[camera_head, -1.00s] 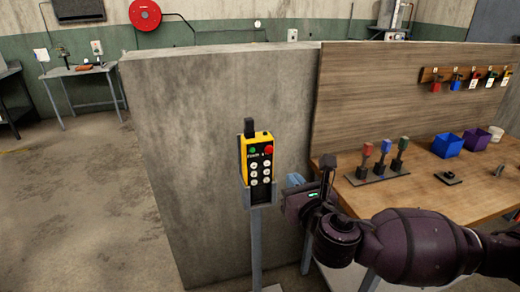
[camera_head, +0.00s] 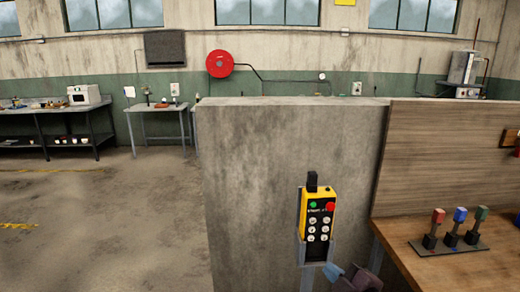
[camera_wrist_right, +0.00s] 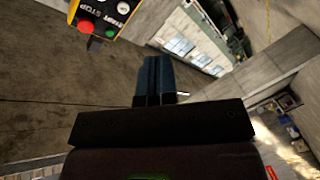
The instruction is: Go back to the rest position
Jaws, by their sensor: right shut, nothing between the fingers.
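My right gripper (camera_head: 354,280) shows at the bottom of the head view, just right of the yellow remote control's holder. In the right wrist view its two dark blue fingers (camera_wrist_right: 153,80) lie together, shut with nothing between them. The yellow remote control (camera_head: 318,218) with green, red and white buttons stands in a grey holder on a post. It also shows in the right wrist view (camera_wrist_right: 104,18) at the top left, apart from the fingers. Most of my right arm is out of the head view. My left gripper is not in view.
A concrete block wall (camera_head: 270,150) stands behind the remote control. A wooden workbench (camera_head: 420,268) at the right holds a rack with red, blue and green handles (camera_head: 457,230). Grey tables (camera_head: 100,130) stand far left. The floor (camera_head: 110,220) at the left is clear.

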